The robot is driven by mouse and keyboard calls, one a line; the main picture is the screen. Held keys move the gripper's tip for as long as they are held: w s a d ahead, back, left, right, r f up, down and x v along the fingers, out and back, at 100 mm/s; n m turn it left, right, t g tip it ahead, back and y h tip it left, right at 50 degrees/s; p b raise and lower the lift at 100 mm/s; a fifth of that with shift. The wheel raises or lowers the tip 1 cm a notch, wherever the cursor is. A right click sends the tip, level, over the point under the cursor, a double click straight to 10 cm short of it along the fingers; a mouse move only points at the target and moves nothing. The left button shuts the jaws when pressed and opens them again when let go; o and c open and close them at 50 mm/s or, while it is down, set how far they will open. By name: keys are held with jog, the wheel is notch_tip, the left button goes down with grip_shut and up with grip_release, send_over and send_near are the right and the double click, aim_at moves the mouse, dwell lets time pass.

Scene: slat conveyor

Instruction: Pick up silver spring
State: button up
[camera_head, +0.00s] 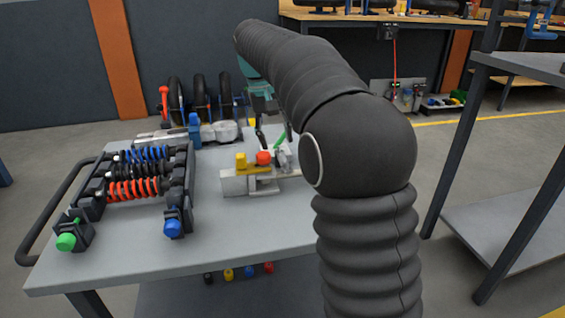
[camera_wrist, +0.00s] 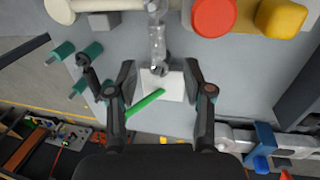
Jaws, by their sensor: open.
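I cannot pick out a silver spring for certain. A rack (camera_head: 187,165) on the left of the table holds a blue spring (camera_head: 146,153), dark springs and an orange-red spring (camera_head: 133,188). My gripper (camera_wrist: 160,84) is open in the wrist view. Its dark fingers stand apart on either side of a silver-grey upright part (camera_wrist: 157,42) and a white block (camera_wrist: 174,84). A green bar (camera_wrist: 145,103) lies slantwise between them. Nothing is clearly gripped. In the head view my gripper is small and partly hidden behind my arm, over the fixture.
A fixture has a yellow knob (camera_head: 241,161) and a red knob (camera_head: 263,158); both sit close to my gripper. The front of the grey table (camera_head: 230,235) is clear. A shelf (camera_head: 525,66) stands at right.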

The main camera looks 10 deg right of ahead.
aim_at(282, 155)
jog(key=f, duration=0.2)
jog(key=d+f+b, duration=0.1)
jog(key=f, duration=0.1)
jog(key=shift+s+d+f, duration=0.15)
jog(key=shift+s+f, duration=0.05)
jog(key=shift+f, duration=0.2)
jog(key=shift+c, duration=0.3)
grip_shut()
